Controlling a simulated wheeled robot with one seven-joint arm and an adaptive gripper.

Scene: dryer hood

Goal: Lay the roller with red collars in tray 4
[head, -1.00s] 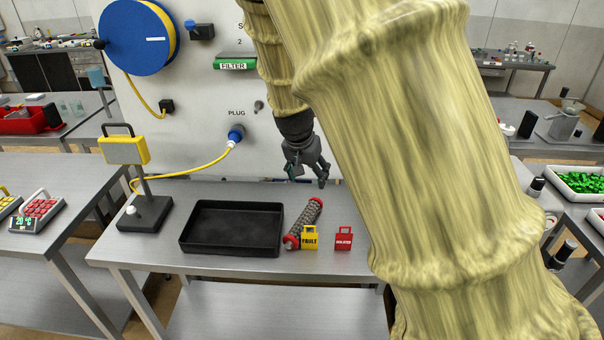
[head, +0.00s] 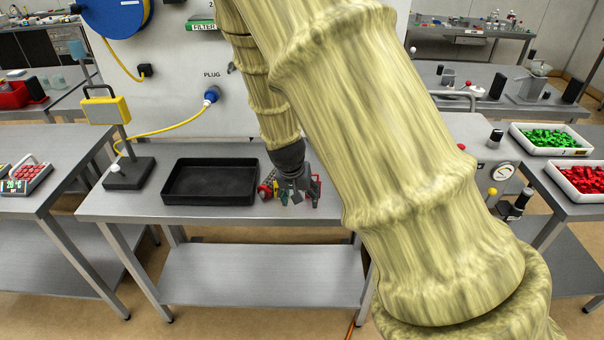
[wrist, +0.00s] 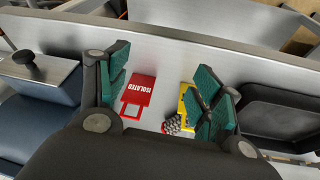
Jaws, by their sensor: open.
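The roller with red collars lies on the steel bench, mostly hidden behind my gripper; a red end (head: 269,181) shows in the head view. In the wrist view a short stretch of its grey, textured body (wrist: 172,125) shows beside the right finger. My gripper (head: 300,197) is open and low over the bench by the roller, its fingers (wrist: 163,90) apart with nothing held between them. A black empty tray (head: 210,203) stands left of the roller; its edge is at the right of the wrist view (wrist: 270,92). I see no number on it.
A red ISOLATED tag (wrist: 139,91) lies between the fingers in the wrist view. A yellow tag (wrist: 188,98) is partly behind the right finger. A stand with a yellow box (head: 107,110) is left of the tray. Bins of green (head: 552,138) and red pieces stand far right.

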